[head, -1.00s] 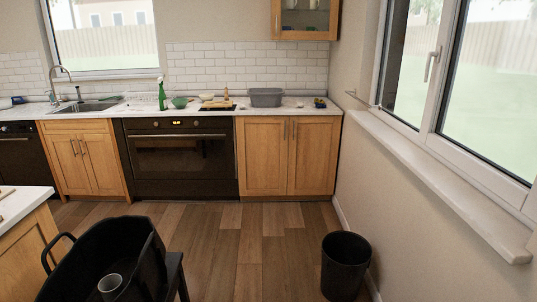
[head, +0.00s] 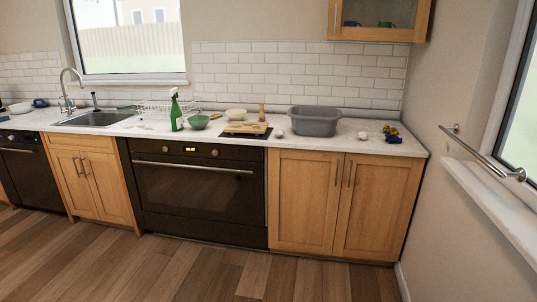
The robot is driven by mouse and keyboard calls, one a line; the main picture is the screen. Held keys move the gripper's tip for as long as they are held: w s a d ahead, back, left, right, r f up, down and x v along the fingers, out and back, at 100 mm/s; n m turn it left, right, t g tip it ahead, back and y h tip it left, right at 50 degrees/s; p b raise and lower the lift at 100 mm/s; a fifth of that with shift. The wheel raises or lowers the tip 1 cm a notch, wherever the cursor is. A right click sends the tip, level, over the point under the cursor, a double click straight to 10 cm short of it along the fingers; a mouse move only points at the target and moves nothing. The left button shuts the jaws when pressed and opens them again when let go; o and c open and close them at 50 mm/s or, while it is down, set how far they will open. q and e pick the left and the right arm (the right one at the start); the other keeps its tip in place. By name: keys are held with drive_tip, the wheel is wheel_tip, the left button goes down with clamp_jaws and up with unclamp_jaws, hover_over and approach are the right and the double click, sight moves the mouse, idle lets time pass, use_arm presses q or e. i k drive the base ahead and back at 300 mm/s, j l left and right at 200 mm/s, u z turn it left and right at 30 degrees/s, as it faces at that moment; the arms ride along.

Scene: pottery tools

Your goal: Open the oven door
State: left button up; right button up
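The black oven (head: 190,195) is built in under the counter, left of the wooden cabinet doors. Its door is shut, with a dark glass window. A silver bar handle (head: 194,167) runs across the top of the door. Above it is a control panel with two knobs and a small lit display (head: 190,149). Neither of my grippers is in the head view.
The wooden floor (head: 200,270) in front of the oven is clear. The counter above holds a green spray bottle (head: 175,110), bowls, a cutting board (head: 246,128) and a grey tub (head: 314,120). A towel bar (head: 483,153) sticks out from the right wall.

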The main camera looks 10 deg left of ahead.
sight(227, 190)
drive_tip(key=i+j+u, duration=0.3)
drive_tip(key=i, duration=0.85)
drive_tip(key=i+l+u, duration=0.25)
drive_tip(key=i, duration=0.85)
drive_tip(key=j, duration=0.1)
